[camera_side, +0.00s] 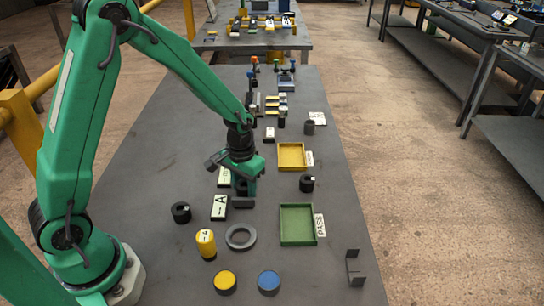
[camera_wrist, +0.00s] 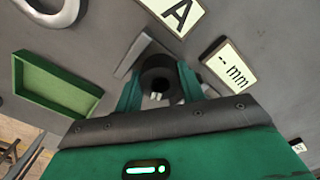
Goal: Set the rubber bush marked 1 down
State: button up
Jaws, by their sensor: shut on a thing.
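My gripper (camera_wrist: 157,84) is shut on a black rubber bush (camera_wrist: 158,66), a short thick ring with a dark hole, seen in the wrist view. Pale marks show on its near side, but I cannot read them as a number. In the side view my gripper (camera_side: 243,190) points down, low over the grey table near the A card (camera_side: 219,207). The held bush is hard to make out there, and I cannot tell whether it touches the table. Two other black bushes stand apart, one on the left (camera_side: 181,213) and one on the right (camera_side: 307,183).
A green tray (camera_side: 282,236) with a PASS card and a yellow tray (camera_side: 281,166) lie to the right, both empty. A grey ring (camera_side: 231,243), a yellow cylinder (camera_side: 206,244), yellow and blue discs and a grey bracket (camera_side: 355,270) stand in front. A "-- mm" card (camera_wrist: 232,62) is near my gripper.

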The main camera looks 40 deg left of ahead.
jog(key=o, duration=0.7)
jog(key=shift+r, duration=0.1)
notch_tip(320, 180, up, 12)
dwell(0.4)
jog(key=shift+r, duration=0.1)
dwell(0.4)
